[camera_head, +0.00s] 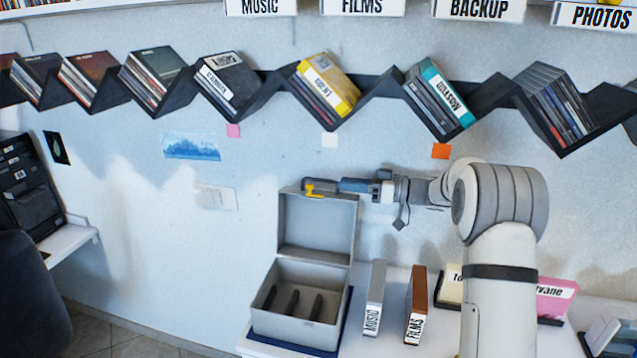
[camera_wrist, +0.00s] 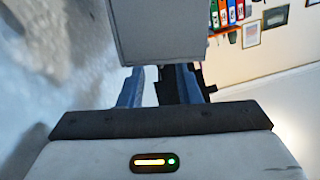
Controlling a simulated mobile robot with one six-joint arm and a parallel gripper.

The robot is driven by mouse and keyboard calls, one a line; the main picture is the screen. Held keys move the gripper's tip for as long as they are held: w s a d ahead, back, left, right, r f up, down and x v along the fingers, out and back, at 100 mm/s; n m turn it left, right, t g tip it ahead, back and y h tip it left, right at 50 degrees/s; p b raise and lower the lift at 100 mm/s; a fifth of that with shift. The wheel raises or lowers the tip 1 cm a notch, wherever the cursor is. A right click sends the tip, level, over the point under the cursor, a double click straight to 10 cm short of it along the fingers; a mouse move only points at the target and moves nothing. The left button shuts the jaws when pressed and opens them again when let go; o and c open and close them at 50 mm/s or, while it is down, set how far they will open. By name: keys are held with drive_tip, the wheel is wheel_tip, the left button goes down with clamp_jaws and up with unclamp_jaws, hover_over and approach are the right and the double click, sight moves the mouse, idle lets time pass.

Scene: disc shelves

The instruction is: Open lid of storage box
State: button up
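The grey storage box (camera_head: 300,325) stands at the left end of the white table. Its lid (camera_head: 316,225) is raised and stands roughly upright at the back of the box, so the inside shows, with several dark upright dividers. My gripper (camera_head: 325,187) is at the lid's top edge, reaching in from the right. A yellow piece (camera_head: 318,188) shows at its tip. In the wrist view, a grey panel, apparently the lid (camera_wrist: 158,30), covers the fingertips. The two blue fingers stand apart with a bright gap between them.
Upright disc cases labelled MUSIC (camera_head: 375,298) and FILMS (camera_head: 416,305) stand right of the box. A pink case (camera_head: 555,298) is farther right. A zigzag wall shelf (camera_head: 375,100) with discs runs above my arm.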

sight(334, 182)
drive_tip(key=a, duration=0.2)
drive_tip(key=a+p, duration=0.1)
drive_tip(key=a, duration=0.1)
drive_tip(key=w+a+p, duration=0.1)
drive_tip(key=a, duration=0.2)
drive_tip(key=shift+w, duration=0.1)
drive_tip(key=shift+c, duration=0.4)
clamp_jaws()
